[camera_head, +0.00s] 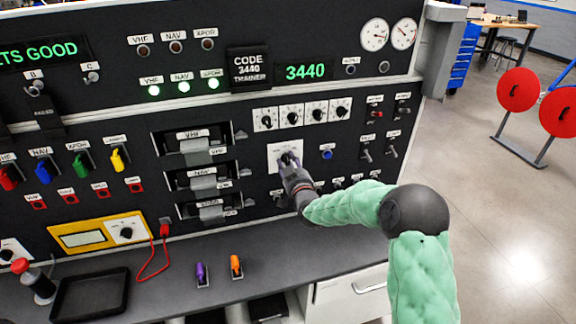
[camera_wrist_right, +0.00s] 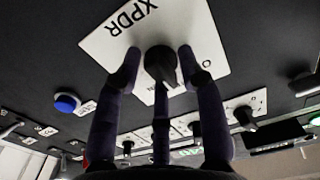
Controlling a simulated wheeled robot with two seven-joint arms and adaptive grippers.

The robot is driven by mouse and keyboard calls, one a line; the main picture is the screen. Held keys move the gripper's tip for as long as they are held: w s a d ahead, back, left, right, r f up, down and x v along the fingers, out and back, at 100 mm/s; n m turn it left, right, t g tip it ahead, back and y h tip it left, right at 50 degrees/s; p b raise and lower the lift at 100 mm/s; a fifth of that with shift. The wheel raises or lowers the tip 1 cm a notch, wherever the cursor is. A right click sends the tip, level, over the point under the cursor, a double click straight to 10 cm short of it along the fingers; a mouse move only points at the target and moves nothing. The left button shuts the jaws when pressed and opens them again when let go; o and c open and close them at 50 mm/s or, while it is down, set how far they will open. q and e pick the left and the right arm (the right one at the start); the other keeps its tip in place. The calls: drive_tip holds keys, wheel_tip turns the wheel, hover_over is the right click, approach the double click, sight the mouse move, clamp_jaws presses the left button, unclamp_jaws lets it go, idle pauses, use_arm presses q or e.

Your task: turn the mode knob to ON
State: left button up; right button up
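The mode knob (camera_wrist_right: 160,65) is a black knob on a white plate marked XPDR (camera_wrist_right: 120,28), seen upside down in the right wrist view. In the head view the plate (camera_head: 274,158) is on the lower panel, and my gripper covers much of the knob. My right gripper (camera_wrist_right: 160,62) has its fingertips around the knob, one on each side and a third finger below. The side fingers look slightly apart from the knob, so the gripper appears open. The knob's pointer setting cannot be read. My left gripper is not in view.
A row of small dials (camera_head: 302,115) sits above the plate, with a blue button (camera_head: 327,154) to its right. Toggle switches (camera_head: 366,154) stand farther right. A black tray (camera_head: 90,295) and purple and orange items (camera_head: 236,266) are on the counter below.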

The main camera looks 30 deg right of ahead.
drive_tip(key=shift+w, duration=0.15)
idle(0.4)
drive_tip(key=shift+b, duration=0.45)
drive_tip(key=shift+c, duration=0.5)
clamp_jaws()
drive_tip(key=m+b, duration=0.4)
drive_tip(key=b, duration=0.1)
drive_tip(key=m+b, duration=0.2)
drive_tip(key=b, duration=0.1)
drive_tip(key=shift+a+f, duration=0.1)
drive_tip(key=shift+f, duration=0.3)
drive_tip(key=shift+r+m, duration=0.1)
drive_tip(key=shift+m, duration=0.2)
drive_tip(key=shift+r, duration=0.15)
